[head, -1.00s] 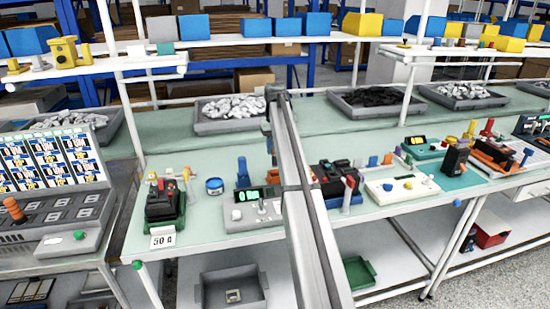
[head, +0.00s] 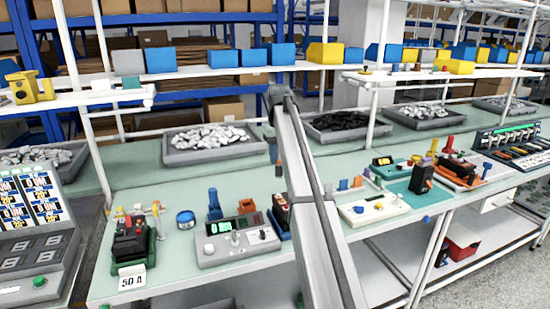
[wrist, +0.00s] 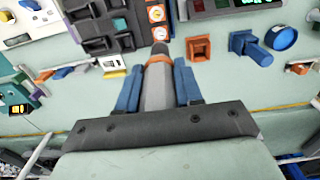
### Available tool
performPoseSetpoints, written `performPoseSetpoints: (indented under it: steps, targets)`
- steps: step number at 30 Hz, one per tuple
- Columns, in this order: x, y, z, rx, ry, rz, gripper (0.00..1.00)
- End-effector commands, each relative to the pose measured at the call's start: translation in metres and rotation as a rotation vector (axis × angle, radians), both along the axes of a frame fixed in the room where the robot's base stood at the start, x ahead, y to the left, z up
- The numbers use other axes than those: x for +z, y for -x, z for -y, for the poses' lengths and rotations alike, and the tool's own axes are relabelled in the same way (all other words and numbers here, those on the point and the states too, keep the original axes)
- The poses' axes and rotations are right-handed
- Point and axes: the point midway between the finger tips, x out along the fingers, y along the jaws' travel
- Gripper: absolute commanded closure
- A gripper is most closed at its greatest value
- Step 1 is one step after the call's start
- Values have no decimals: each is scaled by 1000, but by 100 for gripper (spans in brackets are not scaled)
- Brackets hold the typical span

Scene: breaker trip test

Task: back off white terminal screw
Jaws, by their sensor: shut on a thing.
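My gripper (wrist: 158,78) is shut on a grey tool (wrist: 156,92) with an orange collar and a dark tip, held between two blue-grey fingers. The tool tip points up the wrist view, close to two round white-faced parts (wrist: 157,13) in orange mounts beside a black block (wrist: 100,28). I cannot tell whether it touches anything. In the head view, my arm crosses the middle of the bench and the tool is not clear. A dark breaker in a green holder (head: 132,240) stands at the left behind a "50 A" card (head: 132,278). I cannot make out a white terminal screw.
A blue round dish (head: 186,219), a blue clamp-like part (head: 214,205) and a grey meter box (head: 236,240) stand near the breaker. A white board (head: 374,210) lies right of my arm. Grey trays (head: 213,156) line the back.

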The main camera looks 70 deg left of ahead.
Motion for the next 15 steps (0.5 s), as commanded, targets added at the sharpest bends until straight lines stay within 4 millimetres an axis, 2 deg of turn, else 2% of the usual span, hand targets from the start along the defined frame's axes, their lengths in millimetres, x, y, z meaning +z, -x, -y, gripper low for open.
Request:
performPoseSetpoints:
  steps: [15]
  targets:
    - [-9,1,0,0,0,0,95]
